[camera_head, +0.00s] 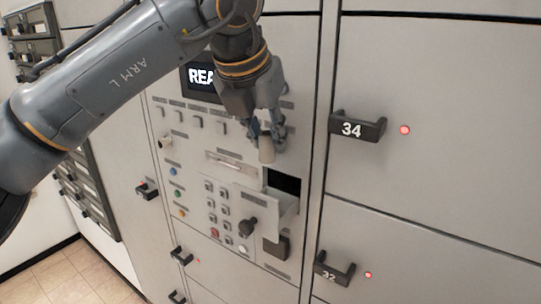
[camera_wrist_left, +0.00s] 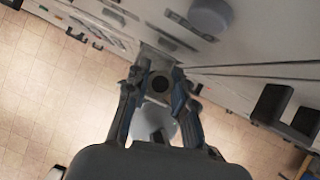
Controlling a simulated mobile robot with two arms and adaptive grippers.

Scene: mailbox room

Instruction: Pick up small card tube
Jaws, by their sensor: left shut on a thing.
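The small card tube (camera_head: 267,154) is a short beige cylinder. My left gripper (camera_head: 265,132) is shut on it and holds it in front of the control panel, just above an open hatch. In the left wrist view, the tube (camera_wrist_left: 147,82) sits between the two fingers of the left gripper (camera_wrist_left: 158,80), and its dark round open end shows. The upper part of the tube is hidden by the fingers in the head view. My right gripper is in neither view.
The panel has an open hatch with a dark opening (camera_head: 284,184), a black knob (camera_head: 248,227), a keypad (camera_head: 217,205) and a partly covered display (camera_head: 200,78). Locker doors with handles marked 34 (camera_head: 355,128) and 32 (camera_head: 332,269) stand to the right. Tiled floor (camera_head: 75,278) is clear at lower left.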

